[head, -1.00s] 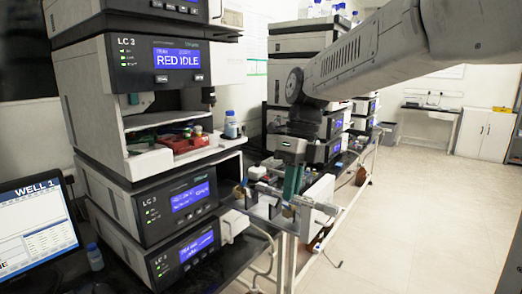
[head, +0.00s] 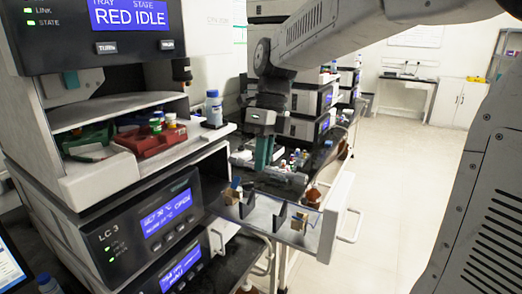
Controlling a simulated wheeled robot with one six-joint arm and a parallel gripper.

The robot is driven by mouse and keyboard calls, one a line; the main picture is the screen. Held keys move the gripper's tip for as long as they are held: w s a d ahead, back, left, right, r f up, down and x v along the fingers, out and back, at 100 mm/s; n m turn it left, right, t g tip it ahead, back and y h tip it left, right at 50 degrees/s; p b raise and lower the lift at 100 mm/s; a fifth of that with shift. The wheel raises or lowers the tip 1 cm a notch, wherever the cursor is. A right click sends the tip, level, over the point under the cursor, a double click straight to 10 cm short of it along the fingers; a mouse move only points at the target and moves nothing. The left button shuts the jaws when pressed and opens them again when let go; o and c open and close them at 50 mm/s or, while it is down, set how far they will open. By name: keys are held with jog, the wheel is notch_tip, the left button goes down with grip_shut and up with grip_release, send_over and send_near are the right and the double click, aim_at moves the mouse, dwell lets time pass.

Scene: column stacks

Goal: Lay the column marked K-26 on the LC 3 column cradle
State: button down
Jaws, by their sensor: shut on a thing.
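My gripper (head: 264,158) points down at mid-picture, with its teal fingers shut on a slim grey metal piece (head: 283,174), apparently the column, lying roughly level. Its label cannot be read, so K-26 is not confirmed. Below and nearer stands a pulled-out grey tray (head: 262,212) beside the LC 3 stack (head: 150,228), with black upright dividers and brown end blocks; it looks like the column cradle. The held piece appears above and behind this tray, apart from it. The fingertips' exact contact is too small to tell.
The LC 3 shelf holds a red rack (head: 150,140) with capped vials, a green rack (head: 88,140) and a blue-capped bottle (head: 213,108). A white panel with a handle (head: 350,226) closes the tray's right end. More instrument stacks stand behind. The floor (head: 385,190) is clear at right.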

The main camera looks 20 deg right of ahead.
send_over(262, 216)
jog(key=shift+s+f, duration=0.1)
jog(key=shift+f, duration=4.6)
jog(key=shift+f, duration=0.55)
jog(key=c, duration=1.3)
grip_release()
jog(key=shift+c, duration=0.2)
